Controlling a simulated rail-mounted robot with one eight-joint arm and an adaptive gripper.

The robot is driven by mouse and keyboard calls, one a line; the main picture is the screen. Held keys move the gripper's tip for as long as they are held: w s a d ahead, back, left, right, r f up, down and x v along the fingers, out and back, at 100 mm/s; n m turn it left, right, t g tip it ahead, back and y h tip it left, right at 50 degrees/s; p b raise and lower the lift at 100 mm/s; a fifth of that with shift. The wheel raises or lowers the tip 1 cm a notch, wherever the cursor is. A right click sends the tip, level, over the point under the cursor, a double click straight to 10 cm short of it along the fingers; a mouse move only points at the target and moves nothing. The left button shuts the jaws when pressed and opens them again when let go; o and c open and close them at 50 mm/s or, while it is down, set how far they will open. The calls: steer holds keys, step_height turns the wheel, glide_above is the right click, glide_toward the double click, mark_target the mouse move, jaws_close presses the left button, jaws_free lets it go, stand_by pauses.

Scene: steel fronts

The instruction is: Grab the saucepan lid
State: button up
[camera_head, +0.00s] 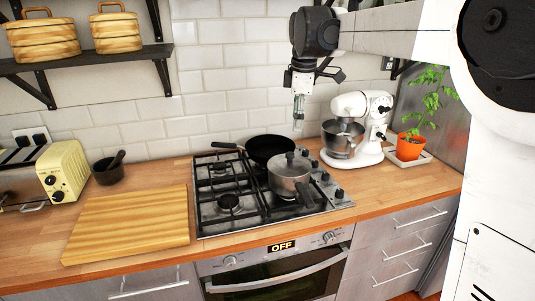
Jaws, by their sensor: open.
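The saucepan lid (290,165) is metallic with a dark knob on top. It sits on a grey saucepan (290,190) at the right side of the gas hob. My gripper (298,122) points down, open and empty, and appears above and a little right of the lid in the picture. There is a gap between it and the knob. The exact depth between them is hard to tell.
A black frying pan (270,149) stands right behind the saucepan. A white stand mixer (358,128) and an orange potted plant (409,148) are to the right. A wooden board (130,225) lies left of the hob (228,202). A shelf (90,60) is at upper left.

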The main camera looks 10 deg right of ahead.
mark_target(290, 153)
steer(key=w+d+f+n+g, duration=0.1)
steer(key=w+f+n, duration=0.15)
steer(key=w, duration=0.35)
steer(key=w+d+f+n+g, duration=0.1)
steer(key=w+f+n, duration=0.1)
steer(key=w+n, duration=0.3)
steer(key=shift+m, duration=0.75)
steer(key=f, duration=0.4)
steer(key=f+p, duration=0.1)
steer(key=f, duration=0.9)
steer(key=shift+w+a+f+p, duration=0.1)
steer(key=shift+w+a+p, duration=0.1)
steer(key=shift+w+p, duration=0.2)
jaws_close()
